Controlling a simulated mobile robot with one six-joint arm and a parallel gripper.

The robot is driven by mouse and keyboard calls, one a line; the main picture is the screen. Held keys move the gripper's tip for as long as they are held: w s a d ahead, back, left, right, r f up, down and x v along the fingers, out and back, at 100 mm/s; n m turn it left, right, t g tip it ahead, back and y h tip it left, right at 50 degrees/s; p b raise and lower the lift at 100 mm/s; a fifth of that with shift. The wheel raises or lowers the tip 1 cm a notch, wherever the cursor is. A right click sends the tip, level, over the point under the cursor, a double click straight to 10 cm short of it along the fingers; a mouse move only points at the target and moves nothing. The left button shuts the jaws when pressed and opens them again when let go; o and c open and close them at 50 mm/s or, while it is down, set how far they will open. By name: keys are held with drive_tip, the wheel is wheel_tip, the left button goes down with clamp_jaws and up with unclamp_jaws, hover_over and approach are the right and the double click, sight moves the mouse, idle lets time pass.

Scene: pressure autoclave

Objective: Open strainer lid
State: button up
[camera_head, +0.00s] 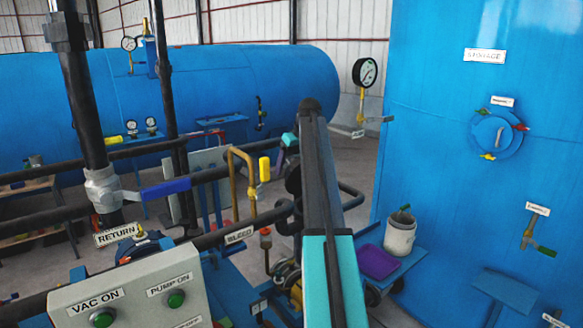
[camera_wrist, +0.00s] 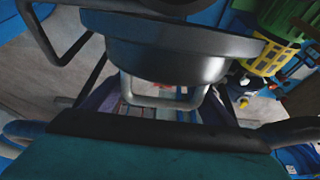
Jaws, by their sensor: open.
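A dark grey round part (camera_wrist: 170,45), which looks like the strainer lid, fills the upper middle of the wrist view. A light metal U-shaped handle (camera_wrist: 165,102) shows just below its rim. The teal and black body of my gripper (camera_wrist: 158,140) spans the bottom of that view, close in front of the handle. My gripper is open. Its fingertips are not clear, and I cannot tell whether anything touches the handle. In the head view my own arm covers the middle of the picture, and the strainer is not clearly visible.
Dark pipes and a brass-coloured bent pipe (camera_head: 250,178) stand left of my arm. A control box (camera_head: 130,290) with green buttons is at the lower left. A white bucket (camera_head: 400,236) and a purple tray (camera_head: 380,262) stand right, by a blue tank (camera_head: 430,160).

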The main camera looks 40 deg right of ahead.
drive_tip(key=p+v, duration=0.2)
drive_tip(key=v, duration=1.1)
drive_tip(key=shift+p, duration=0.3)
drive_tip(key=shift+s, duration=0.1)
drive_tip(key=c, duration=0.4)
drive_tip(key=shift+s+r, duration=0.1)
drive_tip(key=shift+s, duration=0.15)
drive_tip(key=c, duration=0.4)
drive_tip(key=s+r+t+b, duration=0.1)
drive_tip(key=s, duration=0.1)
drive_tip(key=s+r, duration=0.2)
drive_tip(key=s, duration=0.1)
drive_tip(key=s+a+r+t+b, duration=0.1)
drive_tip(key=s, duration=0.1)
drive_tip(key=shift+s+r+t+b, duration=0.2)
drive_tip(key=shift+r+t+b, duration=0.05)
drive_tip(key=shift+t+b, duration=0.1)
clamp_jaws()
drive_tip(key=shift+s+r, duration=0.2)
drive_tip(key=shift+r, duration=0.15)
